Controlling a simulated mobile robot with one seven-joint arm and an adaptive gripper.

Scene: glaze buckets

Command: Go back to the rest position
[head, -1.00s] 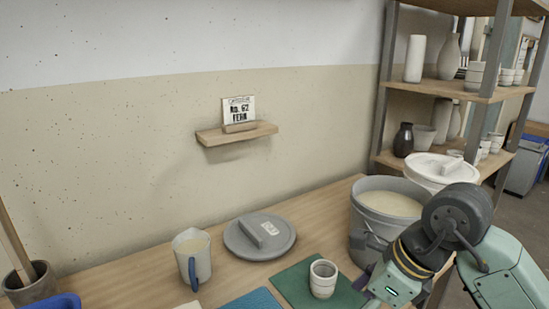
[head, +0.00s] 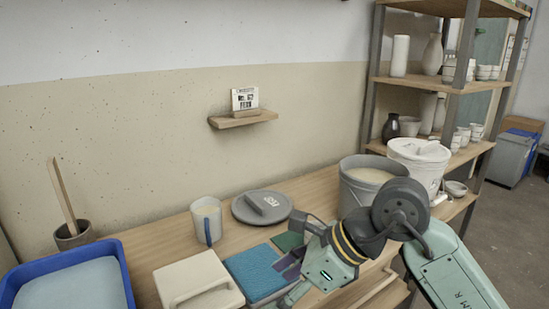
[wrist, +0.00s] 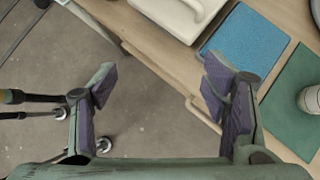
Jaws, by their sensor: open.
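My gripper (wrist: 160,95) is open and empty in the wrist view, its purple-padded fingers spread above the floor and the table's front edge. In the head view my gripper (head: 290,280) is at the front of the table, over the blue mat's right side and partly hidden by my own wrist. The small pale cup (wrist: 311,98) stands on the green mat (wrist: 288,110) at the right of the wrist view. In the head view the arm hides that cup.
A grey bucket (head: 352,197) of pale glaze stands beside my arm. Shelves (head: 440,85) stand behind.

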